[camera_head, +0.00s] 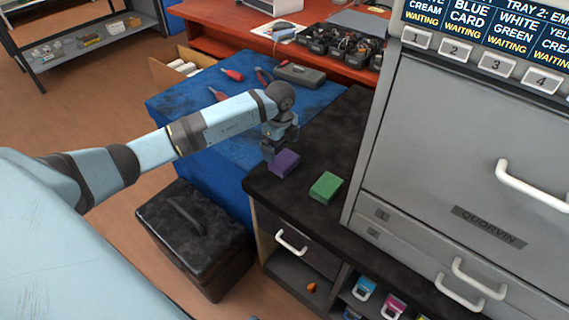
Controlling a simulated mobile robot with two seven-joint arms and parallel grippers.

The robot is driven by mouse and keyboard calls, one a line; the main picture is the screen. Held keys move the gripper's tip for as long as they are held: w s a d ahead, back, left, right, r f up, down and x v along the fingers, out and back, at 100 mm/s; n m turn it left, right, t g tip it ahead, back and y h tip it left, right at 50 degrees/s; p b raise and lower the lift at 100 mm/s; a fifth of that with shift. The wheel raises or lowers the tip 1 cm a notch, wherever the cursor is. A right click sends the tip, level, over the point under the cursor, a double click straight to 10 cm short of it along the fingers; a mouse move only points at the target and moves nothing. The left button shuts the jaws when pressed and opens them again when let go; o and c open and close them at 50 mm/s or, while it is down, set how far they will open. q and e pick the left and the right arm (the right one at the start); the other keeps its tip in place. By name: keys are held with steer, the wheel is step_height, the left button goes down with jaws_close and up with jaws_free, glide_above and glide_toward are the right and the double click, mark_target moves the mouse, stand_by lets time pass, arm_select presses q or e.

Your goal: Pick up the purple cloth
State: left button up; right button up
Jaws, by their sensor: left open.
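The purple cloth (286,163) is a small folded block lying on the black counter, near its left corner. My left gripper (269,153) is just above and beside the cloth, at its left, pointing down. It is open, and I cannot tell whether a finger touches the cloth. My right gripper is not in view.
A green cloth (326,187) lies on the black counter (318,142) to the right of the purple one. The grey printer (470,130) rises beyond it at the right. A blue-covered table (222,150) with red-handled tools adjoins the counter. A black box (195,238) stands on the floor below.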

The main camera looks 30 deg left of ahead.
mark_target(282, 158)
arm_select(q)
steer(key=f, duration=0.3)
steer(key=f+b, duration=0.1)
steer(key=f, duration=0.1)
steer(key=shift+s+d+f, duration=0.1)
steer(key=shift+d, duration=0.3)
steer(key=c, duration=0.6)
step_height(282, 158, up, 20)
steer(key=p, duration=0.3)
steer(key=shift+o, duration=0.7)
steer(key=shift+c, duration=0.4)
